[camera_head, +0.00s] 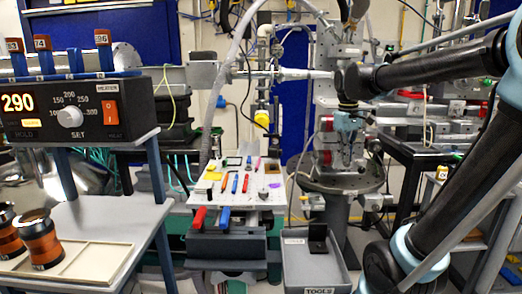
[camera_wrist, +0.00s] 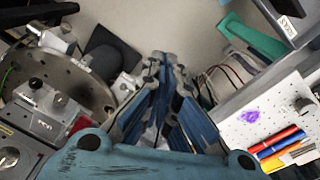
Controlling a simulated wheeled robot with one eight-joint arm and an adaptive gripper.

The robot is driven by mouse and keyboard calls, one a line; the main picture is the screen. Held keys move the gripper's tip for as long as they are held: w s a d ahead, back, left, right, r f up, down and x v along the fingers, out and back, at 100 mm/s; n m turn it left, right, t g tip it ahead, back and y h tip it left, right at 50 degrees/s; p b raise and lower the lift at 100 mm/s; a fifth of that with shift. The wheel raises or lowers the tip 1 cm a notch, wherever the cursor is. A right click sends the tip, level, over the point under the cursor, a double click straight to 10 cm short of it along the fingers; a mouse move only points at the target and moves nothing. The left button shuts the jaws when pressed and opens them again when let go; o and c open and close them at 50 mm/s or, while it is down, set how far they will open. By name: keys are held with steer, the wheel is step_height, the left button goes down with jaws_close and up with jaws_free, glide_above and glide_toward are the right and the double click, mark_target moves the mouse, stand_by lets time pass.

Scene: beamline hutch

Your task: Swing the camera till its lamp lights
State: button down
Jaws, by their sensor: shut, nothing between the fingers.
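I cannot tell for certain which device is the camera, and I make out no lit lamp on one. My gripper (camera_head: 343,163) points down in front of the steel column, above the round grey table (camera_head: 325,187). In the wrist view the fingers of my gripper (camera_wrist: 168,62) are close together and hold nothing. The round perforated table (camera_wrist: 65,78) lies to their left there, with small metal mounts (camera_wrist: 50,103) on it. A dark cylinder-like part (camera_wrist: 112,52) sits by its edge; I cannot tell what it is.
A perforated tool board (camera_head: 262,196) with pens and tools stands left of the table. A grey tools bin (camera_head: 318,270) is in front. A heater controller (camera_head: 75,108) reading 290 stands on a shelf at left, above copper-coloured rolls (camera_head: 40,240). Beamline pipes cross behind.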

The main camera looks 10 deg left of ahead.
steer(key=w+a+r+n, duration=0.2)
steer(key=w+a+r, duration=0.2)
steer(key=w+a, duration=0.3)
steer(key=n+h, duration=0.2)
steer(key=n, duration=0.6)
glide_toward(275, 152)
steer(key=w+a+r, duration=0.1)
steer(key=w+a, duration=0.1)
steer(key=a, duration=0.9)
steer(key=shift+g, duration=0.4)
steer(key=x, duration=0.9)
steer(key=shift+d+f, duration=0.2)
steer(key=shift+f, duration=0.05)
steer(key=d, duration=0.3)
steer(key=shift+f, duration=0.15)
steer(key=shift+d, duration=0.55)
steer(key=shift+s+a+n, duration=0.1)
steer(key=shift+s+n, duration=0.05)
steer(key=shift+n, duration=0.25)
steer(key=shift+d, duration=0.3)
